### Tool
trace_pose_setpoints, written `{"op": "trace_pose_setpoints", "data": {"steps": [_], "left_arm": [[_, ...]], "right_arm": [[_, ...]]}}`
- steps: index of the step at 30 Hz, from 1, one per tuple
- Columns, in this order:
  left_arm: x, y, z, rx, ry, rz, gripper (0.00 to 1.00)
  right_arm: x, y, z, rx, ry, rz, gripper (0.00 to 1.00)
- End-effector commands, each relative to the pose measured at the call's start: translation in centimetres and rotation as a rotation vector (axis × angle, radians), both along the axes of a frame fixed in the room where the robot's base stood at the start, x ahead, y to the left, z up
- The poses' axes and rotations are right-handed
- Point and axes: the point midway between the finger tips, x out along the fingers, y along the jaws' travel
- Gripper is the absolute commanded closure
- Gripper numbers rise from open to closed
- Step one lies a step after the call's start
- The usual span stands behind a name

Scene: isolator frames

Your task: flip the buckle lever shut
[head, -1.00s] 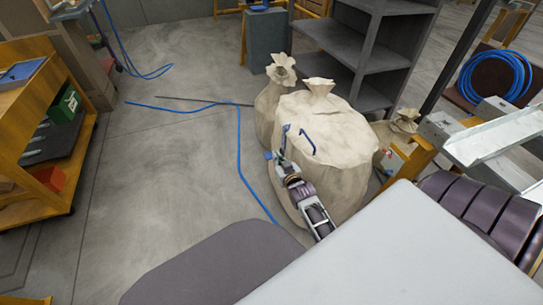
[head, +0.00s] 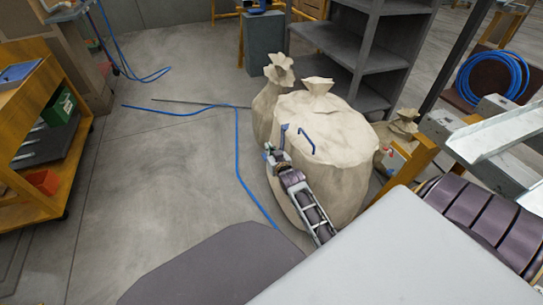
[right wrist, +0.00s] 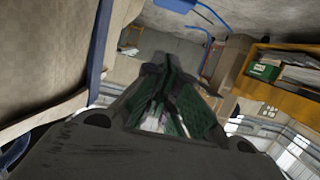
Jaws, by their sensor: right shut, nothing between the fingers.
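In the head view, a slim blue upright piece (head: 284,134) and a bent blue bar (head: 306,141) show in front of the pale sack. I cannot tell which of them, if either, is the buckle lever. My right gripper (head: 270,152) is close beside the upright piece, at its lower left; contact cannot be made out. In the right wrist view, its dark green-padded fingers (right wrist: 166,80) are shut with nothing held. A blue bar (right wrist: 99,48) runs along the left there, apart from the fingertips. The buckle body cannot be made out. My left gripper is out of view.
A large tied sack (head: 330,135) stands right behind my right gripper, with a smaller sack (head: 268,105) beside it. A grey shelf (head: 345,45) is behind. An orange trolley (head: 75,150) stands at the left. The floor between is mostly clear, with a blue hose (head: 238,160).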

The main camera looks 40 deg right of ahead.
Motion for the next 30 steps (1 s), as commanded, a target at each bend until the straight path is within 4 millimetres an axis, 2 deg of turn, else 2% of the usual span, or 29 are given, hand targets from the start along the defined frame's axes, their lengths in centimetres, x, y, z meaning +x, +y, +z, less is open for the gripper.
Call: {"op": "trace_pose_setpoints", "data": {"steps": [9, 21, 30], "left_arm": [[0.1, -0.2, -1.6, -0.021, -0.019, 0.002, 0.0], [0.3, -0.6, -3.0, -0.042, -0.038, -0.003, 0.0], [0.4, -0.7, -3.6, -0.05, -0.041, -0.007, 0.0]], "right_arm": [[2.7, -0.6, -0.8, 0.0, -0.001, 0.0, 1.0], [2.6, -0.6, -3.7, 0.001, 0.001, 0.0, 1.0], [2.6, -0.6, -4.6, 0.001, 0.0, 0.0, 1.0]]}}
